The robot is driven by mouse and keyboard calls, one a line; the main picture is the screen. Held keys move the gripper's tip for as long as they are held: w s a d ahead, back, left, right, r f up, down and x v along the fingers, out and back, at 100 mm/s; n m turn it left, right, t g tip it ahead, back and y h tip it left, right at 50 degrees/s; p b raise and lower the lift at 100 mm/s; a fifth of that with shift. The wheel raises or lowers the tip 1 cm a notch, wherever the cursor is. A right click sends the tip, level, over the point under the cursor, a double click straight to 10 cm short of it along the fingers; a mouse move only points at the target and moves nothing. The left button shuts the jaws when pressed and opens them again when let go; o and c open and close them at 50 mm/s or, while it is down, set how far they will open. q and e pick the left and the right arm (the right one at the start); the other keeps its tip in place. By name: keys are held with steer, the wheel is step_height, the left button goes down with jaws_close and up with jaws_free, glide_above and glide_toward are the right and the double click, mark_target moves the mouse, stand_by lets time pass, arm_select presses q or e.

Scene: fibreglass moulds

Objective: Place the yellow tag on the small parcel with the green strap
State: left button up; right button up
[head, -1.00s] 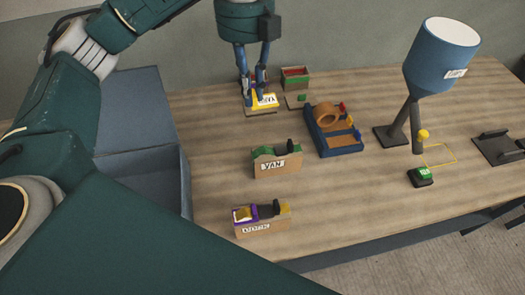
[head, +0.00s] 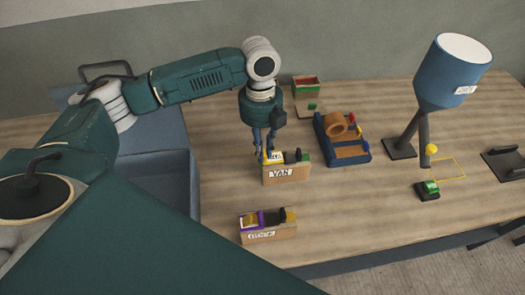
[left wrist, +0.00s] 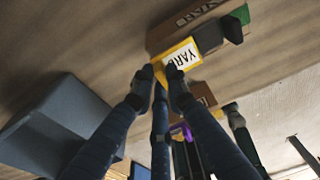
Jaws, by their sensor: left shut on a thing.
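My left gripper (head: 264,157) points down and is shut on the yellow tag (head: 273,158). The tag carries a white label reading YARD, clear in the left wrist view (left wrist: 181,56). It is at the left part of the top of a small brown parcel (head: 287,175) with a white VAN label. In the left wrist view the parcel's green strap (left wrist: 197,12) shows; in the head view a bit of green shows at its right end. I cannot tell whether the tag touches the parcel. My right gripper is not in view.
A brown parcel with a purple strap (head: 268,233) stands in front. Behind are a blue tape holder (head: 349,152) and a brown box with red and green (head: 306,87). A blue lamp (head: 449,75) stands right. A blue-grey bin (head: 157,172) is left.

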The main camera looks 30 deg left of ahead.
arm_select(q)
steer(key=shift+f, duration=0.8)
steer(key=shift+f, duration=0.1)
steer(key=o, duration=0.8)
steer(key=r+b, duration=0.1)
steer(key=r, duration=0.2)
steer(key=r+b, duration=0.1)
steer(key=r, duration=0.3)
steer(key=w+r, duration=0.1)
steer(key=r, duration=0.3)
steer(key=shift+a+b, duration=0.4)
steer(key=shift+a+r, duration=0.1)
steer(key=shift+r, duration=0.5)
